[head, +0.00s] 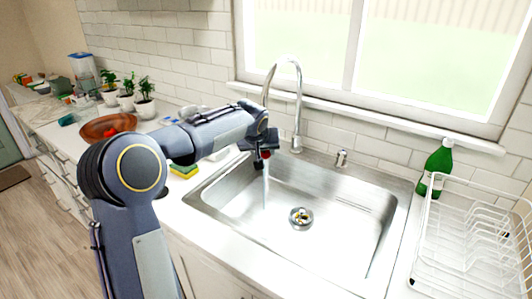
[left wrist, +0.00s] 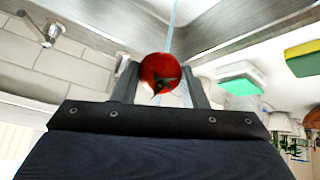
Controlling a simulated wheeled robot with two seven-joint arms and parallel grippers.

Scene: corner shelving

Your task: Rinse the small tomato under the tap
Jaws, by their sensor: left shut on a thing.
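My left gripper (head: 262,158) is over the left side of the sink, under the tap spout. In the left wrist view it (left wrist: 158,88) is shut on a small red tomato (left wrist: 160,72) with a dark green calyx. In the head view the tomato (head: 266,154) is mostly hidden by the gripper. The chrome tap (head: 298,110) stands at the back of the steel sink (head: 320,205). A stream of water (head: 265,188) falls into the sink just below the gripper. Whether the water touches the tomato is hard to tell. My right gripper is not in view.
A yellow-green sponge (head: 184,171) lies left of the sink; two sponges show in the left wrist view. A brown bowl (head: 108,127) with red items and potted plants (head: 146,98) stand further left. A green bottle (head: 436,168) and white dish rack (head: 470,240) stand right.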

